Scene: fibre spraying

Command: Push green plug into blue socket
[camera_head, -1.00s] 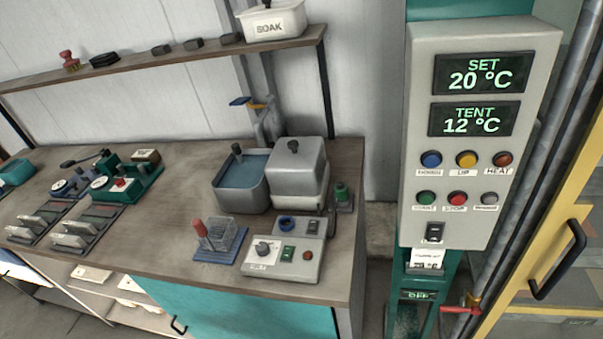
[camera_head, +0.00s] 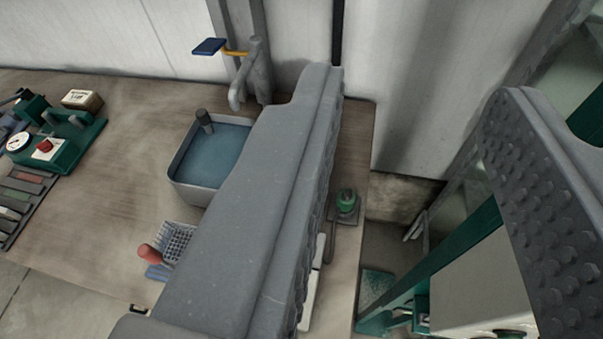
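The green plug (camera_head: 346,200) sits upright in a small grey holder near the right edge of the wooden bench. A dark cable shows beside it. My gripper (camera_head: 418,90) is open, with one large grey finger across the middle of the picture and the other at the far right. The plug appears between the fingers, just right of the left finger, with nothing gripped. The blue socket is hidden behind the left finger. Only a pale edge of the control box (camera_head: 312,290) shows beside that finger.
A water basin (camera_head: 215,160) and a wire basket (camera_head: 178,240) with a red handle (camera_head: 149,254) stand left of the finger. A blue-ended tap lever (camera_head: 208,46) is behind. The grey cabinet (camera_head: 480,285) on its green post stands right, below the bench edge.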

